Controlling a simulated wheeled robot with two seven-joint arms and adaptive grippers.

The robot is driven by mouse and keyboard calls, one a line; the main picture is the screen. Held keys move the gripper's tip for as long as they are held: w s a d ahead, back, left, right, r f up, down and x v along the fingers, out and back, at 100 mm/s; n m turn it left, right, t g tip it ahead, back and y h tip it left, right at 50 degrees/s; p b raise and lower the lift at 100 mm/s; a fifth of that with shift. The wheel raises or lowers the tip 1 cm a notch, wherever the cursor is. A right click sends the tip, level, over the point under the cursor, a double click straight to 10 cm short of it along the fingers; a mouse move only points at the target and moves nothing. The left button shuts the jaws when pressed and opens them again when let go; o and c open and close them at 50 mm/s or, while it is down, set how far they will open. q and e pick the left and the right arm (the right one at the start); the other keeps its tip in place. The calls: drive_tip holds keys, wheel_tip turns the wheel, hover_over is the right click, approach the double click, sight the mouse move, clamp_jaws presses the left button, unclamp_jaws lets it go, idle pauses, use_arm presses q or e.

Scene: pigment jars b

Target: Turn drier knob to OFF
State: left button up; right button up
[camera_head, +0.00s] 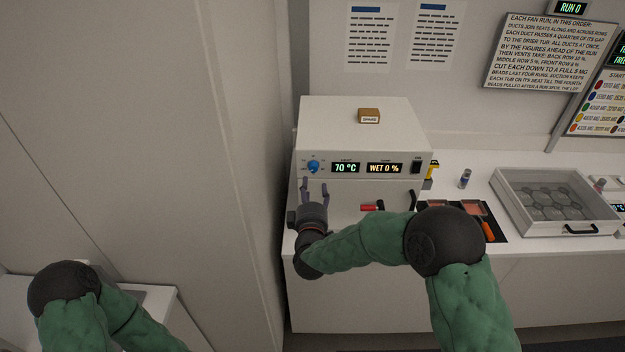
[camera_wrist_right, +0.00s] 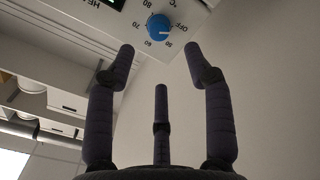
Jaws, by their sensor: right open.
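The drier (camera_head: 365,138) is a white box with a blue knob (camera_head: 313,165) at the left end of its front panel. My right gripper (camera_head: 314,187) is open just below the knob, fingers pointing at the panel. In the right wrist view the blue knob (camera_wrist_right: 158,27) lies just beyond the open fingertips (camera_wrist_right: 160,50), apart from them.
A small tan block (camera_head: 369,116) sits on the drier. A black rocker switch (camera_head: 416,167) is at the panel's right. A tall pale wall (camera_head: 235,130) stands close on the left.

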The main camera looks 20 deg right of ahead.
drive_tip(key=v, duration=0.3)
drive_tip(key=shift+s+a, duration=0.1)
drive_tip(key=shift+s, duration=0.15)
drive_tip(key=shift+f, duration=0.1)
drive_tip(key=s+a+f+m+g+y+b, duration=0.1)
drive_tip(key=s+f+g+y+b, duration=0.1)
drive_tip(key=f, duration=0.8)
drive_tip(key=s+a+f+m+g+y+b, duration=0.1)
drive_tip(key=s+f+m+g+y+b, duration=0.15)
drive_tip(key=f, duration=0.65)
drive_tip(key=s+a+f+m+g+y+b, duration=0.1)
drive_tip(key=s+f+g+b, duration=0.15)
drive_tip(key=f, duration=0.75)
drive_tip(key=s+a+f+m+g+y+b, duration=0.1)
drive_tip(key=s+a+f+m+g+b, duration=0.1)
drive_tip(key=s+f, duration=0.9)
drive_tip(key=s+a+f+m+g+y+b, duration=0.2)
drive_tip(key=s+f+m+g+b, duration=0.2)
drive_tip(key=s+f+g, duration=0.4)
drive_tip(key=s+f+m, duration=0.1)
drive_tip(key=s+f, duration=0.2)
drive_tip(key=s, duration=0.2)
drive_tip(key=shift+m+b, duration=0.35)
